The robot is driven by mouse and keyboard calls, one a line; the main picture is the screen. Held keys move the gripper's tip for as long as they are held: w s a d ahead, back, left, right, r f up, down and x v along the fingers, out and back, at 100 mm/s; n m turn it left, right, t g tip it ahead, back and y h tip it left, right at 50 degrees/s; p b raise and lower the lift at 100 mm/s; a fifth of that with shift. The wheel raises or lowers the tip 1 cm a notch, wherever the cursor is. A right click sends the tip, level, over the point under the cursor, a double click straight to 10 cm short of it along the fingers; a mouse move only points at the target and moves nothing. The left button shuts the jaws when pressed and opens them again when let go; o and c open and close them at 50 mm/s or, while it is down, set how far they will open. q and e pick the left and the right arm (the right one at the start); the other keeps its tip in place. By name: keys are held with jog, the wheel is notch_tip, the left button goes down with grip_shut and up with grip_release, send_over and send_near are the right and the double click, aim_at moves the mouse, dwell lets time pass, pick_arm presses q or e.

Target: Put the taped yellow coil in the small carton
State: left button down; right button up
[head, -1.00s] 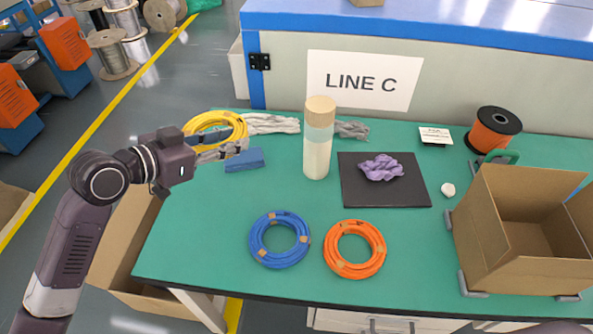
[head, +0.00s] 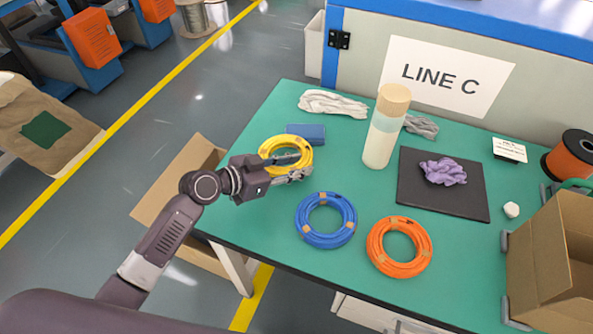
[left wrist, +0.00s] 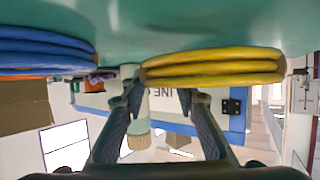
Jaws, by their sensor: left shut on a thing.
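The yellow coil (head: 270,147), with tan tape patches, is at the left part of the green table, in front of the blue block. My left gripper (head: 300,165) is shut on its near right side; the coil also shows in the left wrist view (left wrist: 215,66), close to the tabletop. I cannot tell whether it touches the table. An open brown carton (head: 555,255) stands at the table's right end, cut by the picture edge. Another open carton (head: 165,190) is on the floor beyond the table's left edge. My right gripper is not in view.
A blue taped coil (head: 326,241) and an orange coil (head: 377,262) lie near the front edge. A capped bottle (head: 386,130) stands behind them. A dark mat (head: 460,203) bears a purple bundle (head: 443,171). The blue block (head: 306,132) lies behind the yellow coil.

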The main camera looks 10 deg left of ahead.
pick_arm(q)
jog(key=shift+f, duration=1.1)
jog(key=shift+f, duration=0.1)
jog(key=c, duration=1.5)
grip_release()
